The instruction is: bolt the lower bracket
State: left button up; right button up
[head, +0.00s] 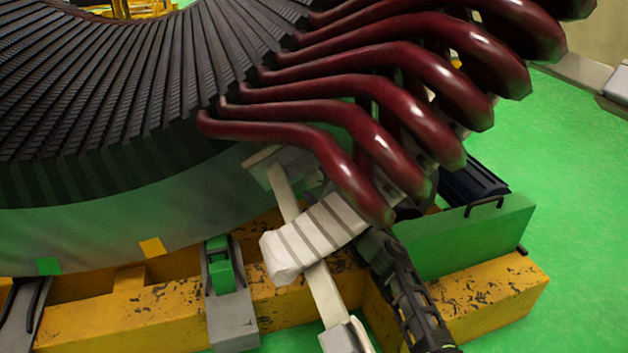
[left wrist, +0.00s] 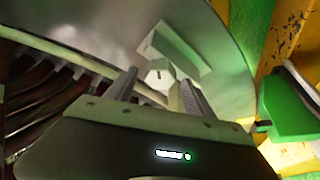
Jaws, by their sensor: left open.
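In the left wrist view, a pale grey angled bracket (left wrist: 172,50) sits against the curved green-grey stator frame. A light, bolt-like round part (left wrist: 160,74) is at its near side. My left gripper (left wrist: 158,86) is open, its two ribbed fingers apart on either side of that part; I cannot tell whether they touch it. In the head view, the bracket (head: 263,157) partly shows under the lowest dark red coils (head: 345,170). My right gripper is not in view.
A white banded ring (head: 308,240) and a pale strip (head: 322,290) cross in front of the frame. The yellow base beam (head: 120,305) carries a grey clamp with a green block (head: 220,272). A green box (head: 480,235) stands right.

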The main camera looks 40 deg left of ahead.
pick_arm(q)
jog(key=shift+x, duration=1.1)
grip_shut()
